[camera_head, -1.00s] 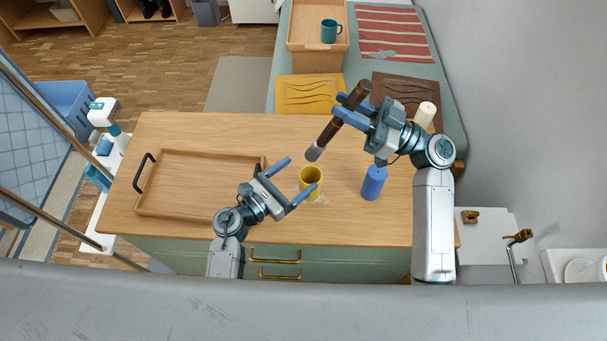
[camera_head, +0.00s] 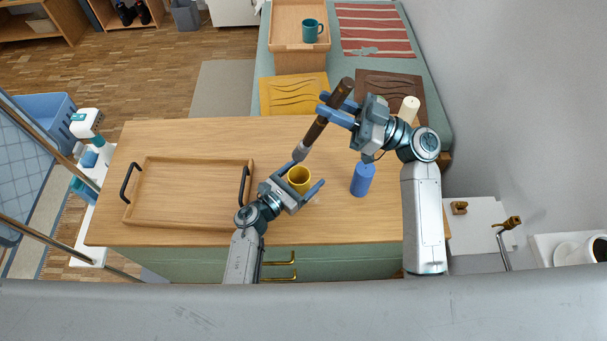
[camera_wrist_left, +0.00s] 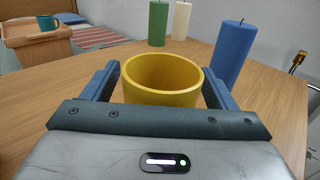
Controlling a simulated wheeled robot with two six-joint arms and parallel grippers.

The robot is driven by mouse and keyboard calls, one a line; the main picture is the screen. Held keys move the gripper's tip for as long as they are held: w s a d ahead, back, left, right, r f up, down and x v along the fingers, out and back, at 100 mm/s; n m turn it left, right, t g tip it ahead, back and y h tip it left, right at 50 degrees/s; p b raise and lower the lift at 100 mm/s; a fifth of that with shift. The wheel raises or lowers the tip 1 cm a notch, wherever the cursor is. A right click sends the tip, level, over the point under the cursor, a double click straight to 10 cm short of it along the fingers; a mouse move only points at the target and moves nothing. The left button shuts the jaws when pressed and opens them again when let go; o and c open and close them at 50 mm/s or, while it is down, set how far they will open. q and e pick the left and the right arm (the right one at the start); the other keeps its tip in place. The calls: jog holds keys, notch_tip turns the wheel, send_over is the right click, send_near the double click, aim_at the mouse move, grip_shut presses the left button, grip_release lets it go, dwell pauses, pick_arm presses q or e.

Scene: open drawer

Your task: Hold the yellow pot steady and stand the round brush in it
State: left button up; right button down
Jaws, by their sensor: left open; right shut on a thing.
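The yellow pot (camera_head: 299,178) stands upright on the wooden counter. My left gripper (camera_head: 303,175) is open, with one finger on each side of the pot. In the left wrist view the pot (camera_wrist_left: 163,82) sits between the two blue fingers, and its inside looks empty. I cannot tell whether the fingers touch it. My right gripper (camera_head: 338,108) is shut on the round brush (camera_head: 318,127), which has a dark brown handle and a grey tip. The brush is tilted, with its tip low and to the left, just above the pot in the head view.
A blue candle (camera_head: 362,179) stands right of the pot. A green candle (camera_wrist_left: 158,22) and a cream candle (camera_wrist_left: 181,20) show farther back. A wooden tray (camera_head: 190,222) with black handles lies on the left. The counter's back left is clear.

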pick_arm(q)
jog(key=shift+c, duration=0.2)
jog(key=c, duration=1.1)
pick_arm(e)
notch_tip(320, 180, down, 12)
jog(key=c, duration=1.2)
grip_release()
jog(key=shift+r, duration=0.15)
jog(key=shift+o, duration=0.2)
jog(key=v, duration=1.2)
